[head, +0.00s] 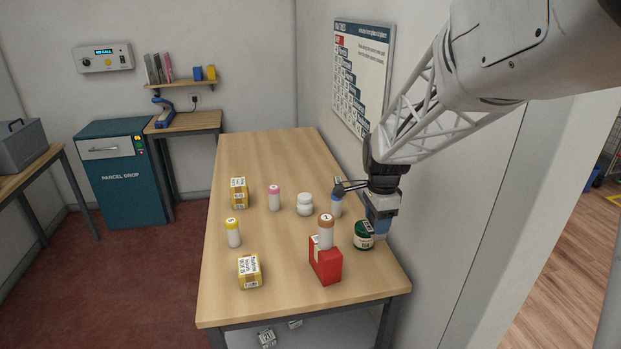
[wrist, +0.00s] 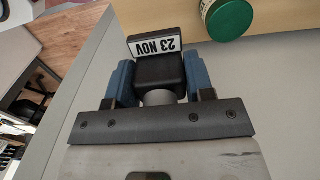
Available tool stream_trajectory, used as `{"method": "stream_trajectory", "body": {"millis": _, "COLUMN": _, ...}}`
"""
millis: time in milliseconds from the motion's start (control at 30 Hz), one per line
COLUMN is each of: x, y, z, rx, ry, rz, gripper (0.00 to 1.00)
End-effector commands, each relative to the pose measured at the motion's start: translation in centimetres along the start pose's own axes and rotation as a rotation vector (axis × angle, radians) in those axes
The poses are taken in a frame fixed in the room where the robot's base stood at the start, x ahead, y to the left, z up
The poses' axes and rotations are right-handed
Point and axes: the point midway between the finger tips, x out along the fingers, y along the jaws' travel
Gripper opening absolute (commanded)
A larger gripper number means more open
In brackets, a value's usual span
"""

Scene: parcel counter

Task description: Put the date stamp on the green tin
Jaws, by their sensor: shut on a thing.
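My gripper (head: 379,228) is above the right side of the table, close to the wall. Its blue fingers are shut on the date stamp (wrist: 155,68), a black block with a white label reading "23 NOV", seen between them in the wrist view. In the head view I cannot make out the stamp. The green tin (head: 362,243) stands on the table near its right edge, just left of and below my gripper in the head view. Its green lid (wrist: 229,18) shows at the top of the wrist view, apart from the stamp.
A red box (head: 327,266) with a brown-capped bottle (head: 326,235) at it stands left of the tin. The table's far end is clear.

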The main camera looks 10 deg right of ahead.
Motion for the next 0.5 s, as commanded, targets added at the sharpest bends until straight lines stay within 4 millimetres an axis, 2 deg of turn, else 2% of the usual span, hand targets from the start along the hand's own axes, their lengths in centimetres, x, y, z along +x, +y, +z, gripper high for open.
{"method": "stream_trajectory", "body": {"millis": 500, "x": 0.7, "y": -7.0, "z": -1.5, "rx": 0.0, "ry": 0.0, "rz": 0.001, "gripper": 0.18}}
